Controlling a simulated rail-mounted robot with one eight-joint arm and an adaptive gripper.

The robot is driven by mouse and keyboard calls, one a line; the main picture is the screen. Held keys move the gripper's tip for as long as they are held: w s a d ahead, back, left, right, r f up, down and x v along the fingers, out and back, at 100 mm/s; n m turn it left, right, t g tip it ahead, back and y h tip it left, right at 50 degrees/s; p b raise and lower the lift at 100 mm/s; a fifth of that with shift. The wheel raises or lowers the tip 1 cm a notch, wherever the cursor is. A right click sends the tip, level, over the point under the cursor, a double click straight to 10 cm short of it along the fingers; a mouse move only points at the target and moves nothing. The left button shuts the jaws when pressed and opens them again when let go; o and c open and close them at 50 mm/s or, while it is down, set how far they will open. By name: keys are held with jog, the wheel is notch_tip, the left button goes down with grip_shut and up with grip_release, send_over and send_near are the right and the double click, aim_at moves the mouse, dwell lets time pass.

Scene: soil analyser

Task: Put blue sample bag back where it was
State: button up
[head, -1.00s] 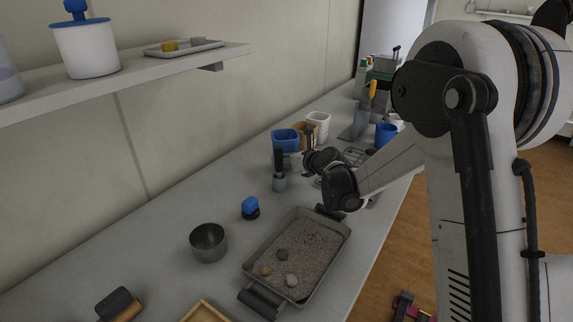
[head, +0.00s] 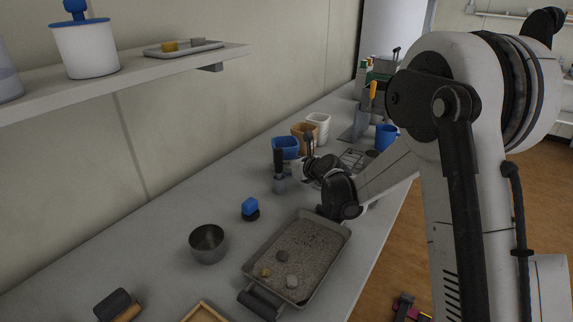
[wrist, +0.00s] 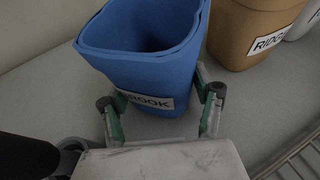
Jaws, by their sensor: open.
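The blue sample bag (wrist: 135,62), open at the top with a white label reading "ROOK" or similar, stands on the grey bench in the wrist view. It also shows in the head view (head: 286,149), left of the brown bag. My gripper (wrist: 160,97) is open, one finger on each side of the bag's near lower part; the wrist view does not show clearly whether the fingers touch it. In the head view my wrist is just right of and nearer than the bag, and the fingers are hard to make out.
A brown bag (wrist: 250,28) and a white bag (head: 318,123) stand in line behind the blue one. A dark-handled tool (head: 279,170) stands close in front. A wire rack (wrist: 290,155) lies at right. A soil tray (head: 297,262) and metal bowl (head: 208,244) are nearer.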

jog(key=p+v, duration=0.1)
jog(key=v, duration=1)
jog(key=shift+s+d+r, duration=0.1)
jog(key=shift+s, duration=0.05)
jog(key=shift+s+d+r, duration=0.2)
jog(key=shift+s, duration=0.15)
jog(key=s+d+r+n+g+h, duration=0.1)
jog(key=s+d+r+n+h, duration=0.2)
jog(key=s+n, duration=0.35)
jog(key=s+d+r+n+g, duration=0.1)
jog(key=s+d+r+n, duration=0.2)
jog(key=s+r+n, duration=0.4)
jog(key=s+d+f+n+h, duration=0.1)
jog(key=s+d+n, duration=0.2)
jog(key=s+n, duration=0.2)
jog(key=s+d+f+n+g+h, duration=0.1)
jog(key=s+d+n, duration=0.3)
jog(key=s, duration=0.6)
jog(key=s+d+f+n+g+h, duration=0.1)
jog(key=s+d+n+h, duration=0.2)
jog(key=s+n, duration=0.3)
jog(key=s+d, duration=0.1)
jog(key=s, duration=0.1)
jog(key=shift+s+f, duration=0.4)
